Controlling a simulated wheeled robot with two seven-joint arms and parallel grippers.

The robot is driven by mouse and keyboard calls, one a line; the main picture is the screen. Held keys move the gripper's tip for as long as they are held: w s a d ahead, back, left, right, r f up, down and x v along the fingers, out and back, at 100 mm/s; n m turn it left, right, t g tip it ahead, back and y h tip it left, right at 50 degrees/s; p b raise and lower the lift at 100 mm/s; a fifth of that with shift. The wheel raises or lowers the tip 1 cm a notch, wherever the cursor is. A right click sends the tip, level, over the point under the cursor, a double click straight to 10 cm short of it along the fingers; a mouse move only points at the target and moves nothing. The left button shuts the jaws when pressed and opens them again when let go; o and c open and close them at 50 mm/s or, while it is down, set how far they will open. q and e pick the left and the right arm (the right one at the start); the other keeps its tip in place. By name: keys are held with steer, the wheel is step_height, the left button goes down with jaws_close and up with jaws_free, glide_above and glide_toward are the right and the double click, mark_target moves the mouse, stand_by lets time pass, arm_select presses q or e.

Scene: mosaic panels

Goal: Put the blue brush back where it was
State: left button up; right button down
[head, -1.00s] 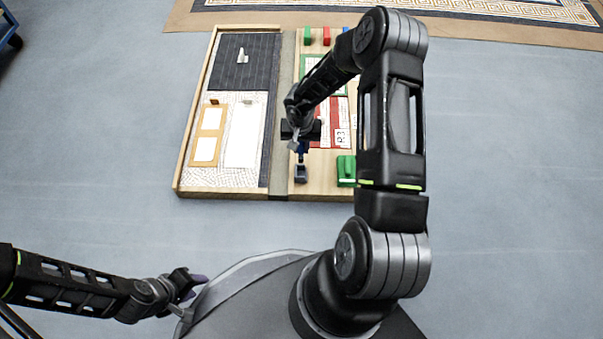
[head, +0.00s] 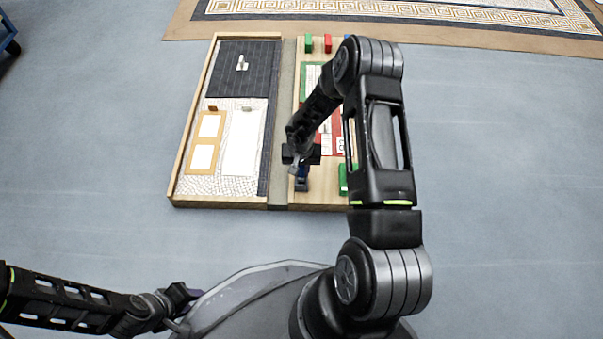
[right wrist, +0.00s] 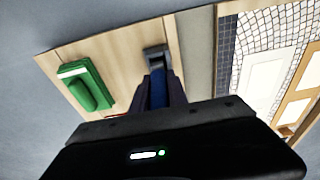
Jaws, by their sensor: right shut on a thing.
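My right gripper (head: 301,164) is shut on the blue brush and points down over the near end of the wooden board. The blue brush (head: 302,173) has a dark grey head, which is lowermost. In the right wrist view, the blue handle (right wrist: 158,88) sits between the fingers, and the grey head (right wrist: 155,56) is at or just above the bare wood (right wrist: 124,52). I cannot tell whether it touches. My left gripper (head: 182,296) is low at the left, away from the board, and its fingers are too small to read.
A green block with a grip (right wrist: 89,85) lies beside the brush on the wood. Green (head: 308,42) and red (head: 328,43) blocks stand at the far edge. The mosaic panel (head: 190,178) lies left of a grey strip (head: 283,125). My right arm hides part of the board.

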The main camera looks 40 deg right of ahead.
steer(key=shift+f, duration=0.45)
steer(key=shift+r, duration=0.1)
steer(key=c, duration=1.3)
jaws_free()
steer(key=r+p, duration=0.2)
steer(key=r, duration=0.2)
steer(key=r+p, duration=0.2)
steer(key=r, duration=0.2)
steer(key=s+r+p, duration=0.1)
steer(key=r+p, duration=0.2)
steer(key=r, duration=0.1)
steer(key=shift+s+a, duration=0.1)
steer(key=shift+a, duration=0.3)
